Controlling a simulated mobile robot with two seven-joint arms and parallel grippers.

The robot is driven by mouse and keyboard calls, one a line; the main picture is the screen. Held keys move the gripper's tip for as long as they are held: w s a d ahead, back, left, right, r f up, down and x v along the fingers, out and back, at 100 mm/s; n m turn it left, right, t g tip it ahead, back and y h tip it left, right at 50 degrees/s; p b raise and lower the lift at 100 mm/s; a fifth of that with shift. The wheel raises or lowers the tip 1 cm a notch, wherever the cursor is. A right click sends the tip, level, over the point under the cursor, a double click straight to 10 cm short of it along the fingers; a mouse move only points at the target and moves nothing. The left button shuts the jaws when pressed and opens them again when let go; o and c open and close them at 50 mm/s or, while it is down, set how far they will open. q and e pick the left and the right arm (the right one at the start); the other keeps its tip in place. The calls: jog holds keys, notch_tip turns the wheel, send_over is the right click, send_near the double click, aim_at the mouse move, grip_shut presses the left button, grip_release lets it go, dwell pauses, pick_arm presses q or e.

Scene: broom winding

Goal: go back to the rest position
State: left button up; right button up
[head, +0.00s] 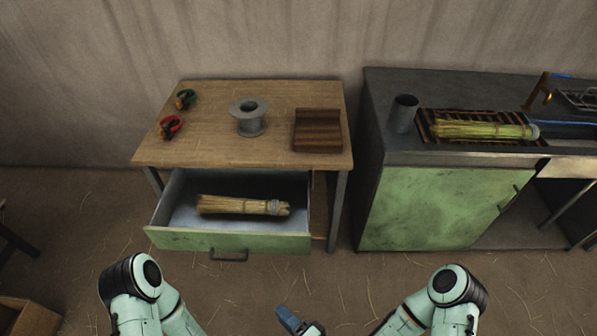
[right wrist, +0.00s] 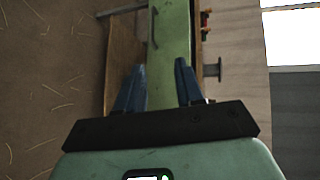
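My right gripper (head: 290,318) shows at the bottom edge of the head view, in front of the drawer and apart from it. In the right wrist view its two blue fingers stand apart with nothing between them (right wrist: 159,75). My left arm (head: 140,290) shows at the lower left, but its gripper is out of the picture. A straw broom bundle (head: 240,205) lies in the open drawer (head: 228,240) with a grey binding at its right end. The green drawer front also shows in the right wrist view (right wrist: 176,40).
A wooden-topped table (head: 215,145) holds a grey spool (head: 248,117), a brown block (head: 318,130) and red and green clippers (head: 171,127). A dark cabinet (head: 440,205) carries a cup (head: 403,113) and another bundle (head: 480,130) on a slatted rack. A wooden box (head: 27,317) stands lower left.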

pick_arm(q)
jog(key=w+a+f+t+b, duration=0.2)
jog(key=w+a+f+b, duration=0.1)
jog(key=w+f+b, duration=0.5)
pick_arm(e)
jog(key=s+d+f+n+g+h, duration=0.25)
jog(key=d+f+g+h, duration=0.2)
jog(key=d+f, duration=0.6)
jog(key=s+d+f+n+g+h, duration=0.2)
jog(key=s+d+f+g+h, duration=0.25)
jog(key=f, duration=1.05)
pick_arm(q)
jog(key=s+d+r+g+p, duration=0.1)
jog(key=s+r+p, duration=0.1)
jog(key=r+p, duration=0.5)
jog(key=s+d+r+p, duration=0.1)
jog(key=s+r+p, duration=0.1)
jog(key=r+p, duration=0.6)
jog(key=shift+s+r+g+p, duration=0.3)
jog(key=shift+g+p, duration=0.1)
jog(key=shift+p, duration=0.4)
pick_arm(e)
jog(key=s+r+g+y, duration=0.1)
jog(key=s+r+g, duration=0.1)
jog(key=r, duration=1.4)
jog(key=shift+s+a+r+n+g+y, duration=0.3)
jog(key=shift+s+n+g+y, duration=0.15)
jog(key=shift+s, duration=0.45)
